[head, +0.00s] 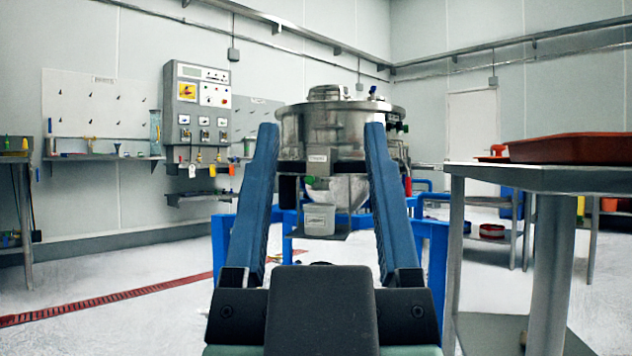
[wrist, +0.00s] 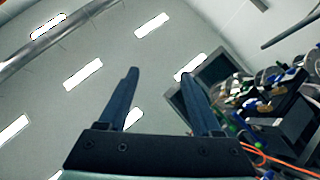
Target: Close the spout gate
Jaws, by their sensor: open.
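The steel powder sifter (head: 335,128) stands ahead on a blue frame (head: 432,245), seen between my gripper's fingers. A labelled box-like outlet (head: 306,167) sits low on its front, and a pale labelled bucket (head: 319,219) stands below it on a dark shelf. I cannot make out the spout gate itself or how far open it is. My gripper (head: 321,128) is open and empty, its two blue fingers wide apart in front of the sifter. The fingers hide parts of the sifter's sides. In the wrist view my gripper (wrist: 160,75) is also open, with the ceiling and lights behind it.
A grey table (head: 550,180) with a red-brown tray (head: 570,150) stands close on the right. A control panel (head: 197,108) and a pegboard (head: 98,103) are on the left wall. The floor at left is clear, with a red drain strip (head: 110,298).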

